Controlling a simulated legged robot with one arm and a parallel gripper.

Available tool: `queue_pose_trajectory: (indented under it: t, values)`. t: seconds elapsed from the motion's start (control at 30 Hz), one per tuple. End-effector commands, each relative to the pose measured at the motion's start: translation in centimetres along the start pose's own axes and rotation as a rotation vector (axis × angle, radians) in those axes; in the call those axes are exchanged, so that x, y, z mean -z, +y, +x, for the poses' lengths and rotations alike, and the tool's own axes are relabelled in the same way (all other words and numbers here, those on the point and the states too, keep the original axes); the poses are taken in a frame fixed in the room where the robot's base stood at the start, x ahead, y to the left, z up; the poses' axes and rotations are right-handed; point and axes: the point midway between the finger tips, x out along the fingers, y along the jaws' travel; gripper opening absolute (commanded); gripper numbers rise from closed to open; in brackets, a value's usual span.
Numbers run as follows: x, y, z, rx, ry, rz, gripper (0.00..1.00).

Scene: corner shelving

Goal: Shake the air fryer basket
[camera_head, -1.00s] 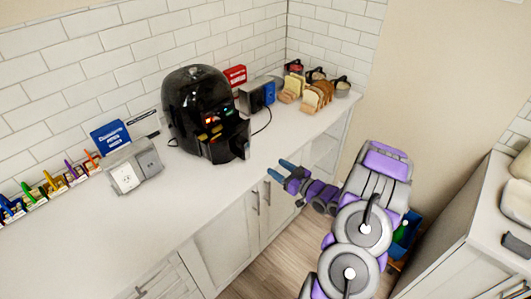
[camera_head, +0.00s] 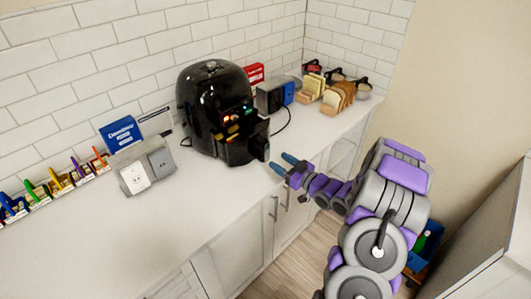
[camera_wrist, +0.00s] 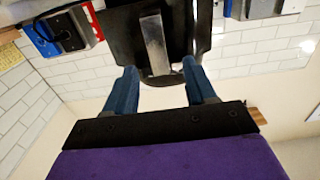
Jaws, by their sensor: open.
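The black air fryer (camera_head: 205,105) stands upright on the counter against the tiled wall, with small lights on its front. Its basket (camera_head: 240,150) sits in the lower front and sticks out toward my arm, with a handle (camera_head: 262,145) at its front. My gripper (camera_head: 281,163) is open, its two blue fingers pointing at the handle from the right, and it looks empty. In the wrist view, the fingers of my gripper (camera_wrist: 158,72) lie on either side of the handle's grey metal strip (camera_wrist: 155,45). Contact cannot be told.
A grey socket box (camera_head: 147,170) and a blue box (camera_head: 122,134) are left of the fryer. A cable runs beside the fryer. The front left counter (camera_head: 110,230) is clear.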

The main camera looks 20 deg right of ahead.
Motion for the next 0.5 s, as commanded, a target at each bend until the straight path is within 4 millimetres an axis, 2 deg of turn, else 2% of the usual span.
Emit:
queue_pose_trajectory:
  t: [0.3,0.5]
  values:
    - [-0.2,0.4,5.0,0.002,0.004,0.003,0.55]
    - [-0.2,0.5,7.4,0.0,0.001,0.001,0.55]
